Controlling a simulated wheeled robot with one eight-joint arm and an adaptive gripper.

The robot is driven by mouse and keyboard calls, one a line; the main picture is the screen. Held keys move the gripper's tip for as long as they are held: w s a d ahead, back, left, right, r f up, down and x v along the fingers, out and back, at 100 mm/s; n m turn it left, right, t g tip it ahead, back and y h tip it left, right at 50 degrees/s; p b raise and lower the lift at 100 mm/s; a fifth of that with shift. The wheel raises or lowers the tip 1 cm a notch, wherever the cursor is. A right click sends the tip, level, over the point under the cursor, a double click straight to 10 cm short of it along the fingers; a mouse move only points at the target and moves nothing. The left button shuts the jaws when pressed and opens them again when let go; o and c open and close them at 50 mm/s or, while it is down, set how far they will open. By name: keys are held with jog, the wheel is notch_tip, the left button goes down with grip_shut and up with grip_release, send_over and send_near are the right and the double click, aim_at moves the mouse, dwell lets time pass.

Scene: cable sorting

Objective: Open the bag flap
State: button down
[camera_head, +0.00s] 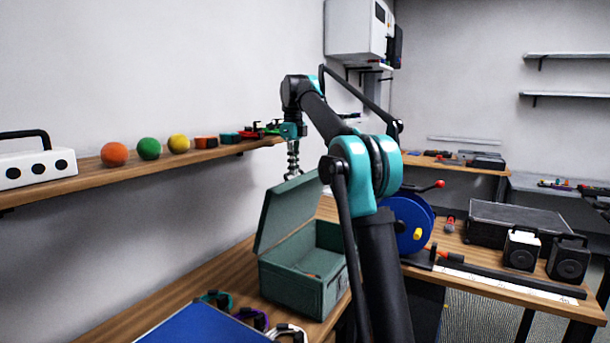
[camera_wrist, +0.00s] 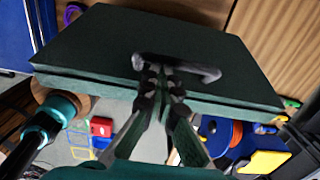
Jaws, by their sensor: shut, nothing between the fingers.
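The green box-shaped bag (camera_head: 305,290) stands on the wooden table, and its flap (camera_head: 285,215) is raised and leans back to the left, leaving the inside partly visible. In the wrist view the dark green flap (camera_wrist: 215,50) fills the upper middle, with a dark handle (camera_wrist: 207,74) near its edge. My gripper (camera_wrist: 163,70) is shut with its fingertips at the handle, holding nothing; I cannot tell whether they touch it. In the head view the end of my arm comes down behind the raised flap, which hides the fingertips.
Cable loops (camera_head: 255,318) and a blue panel (camera_head: 195,327) lie in front of the bag. A blue reel (camera_head: 408,222) stands to its right, with a dark case (camera_head: 515,222) farther right. A shelf (camera_head: 75,184) with coloured balls runs along the left wall.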

jog(key=shift+w+a+r, duration=0.1)
jog(key=shift+w+a, duration=0.6)
jog(key=shift+a, duration=0.25)
jog(key=shift+d, duration=0.1)
